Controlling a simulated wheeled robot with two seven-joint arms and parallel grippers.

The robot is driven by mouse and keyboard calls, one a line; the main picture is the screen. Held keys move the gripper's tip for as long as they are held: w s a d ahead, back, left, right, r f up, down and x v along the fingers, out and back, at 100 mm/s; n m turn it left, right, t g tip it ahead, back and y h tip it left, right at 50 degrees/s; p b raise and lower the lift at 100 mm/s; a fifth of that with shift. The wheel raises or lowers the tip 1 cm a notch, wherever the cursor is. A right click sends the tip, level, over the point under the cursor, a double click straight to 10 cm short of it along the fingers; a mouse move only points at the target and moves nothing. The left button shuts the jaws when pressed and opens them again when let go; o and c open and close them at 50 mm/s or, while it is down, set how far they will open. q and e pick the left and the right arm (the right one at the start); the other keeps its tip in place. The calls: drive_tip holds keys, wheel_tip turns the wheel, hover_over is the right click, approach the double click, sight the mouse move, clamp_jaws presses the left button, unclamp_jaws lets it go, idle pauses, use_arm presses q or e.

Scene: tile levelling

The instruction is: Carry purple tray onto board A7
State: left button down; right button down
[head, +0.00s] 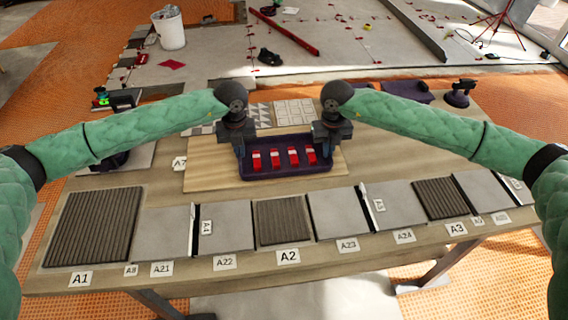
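The purple tray (284,168) holds a row of several red and white pieces. It is at the middle of the table, over a light wooden board (212,177) with the label A7 (180,162) at its left. My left gripper (240,150) is at the tray's left end and my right gripper (326,150) is at its right end. Both point down and appear closed on the tray's ends, though the fingertips are partly hidden. I cannot tell whether the tray touches the board or is slightly above it.
Grey tiles (165,232) and dark ribbed mats (94,226) line the table's front edge, with labels. Patterned tiles (294,112) lie behind the tray. A dark purple tool (460,93) stands at the back right. Bare table lies right of the board.

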use_arm(q)
drive_tip(key=shift+f+b, duration=0.35)
drive_tip(key=shift+f, duration=0.15)
use_arm(e)
drive_tip(key=shift+d+f, duration=0.1)
drive_tip(key=shift+f, duration=0.4)
use_arm(q)
drive_tip(key=c, duration=1.6)
unclamp_jaws()
drive_tip(key=shift+c, duration=0.2)
use_arm(e)
drive_tip(key=c, duration=1.6)
unclamp_jaws()
drive_tip(key=shift+c, duration=0.2)
use_arm(q)
drive_tip(key=shift+r, duration=0.1)
use_arm(e)
drive_tip(key=shift+r, duration=0.15)
use_arm(q)
wheel_tip(320, 180, up, 12)
use_arm(e)
wheel_tip(320, 180, up, 12)
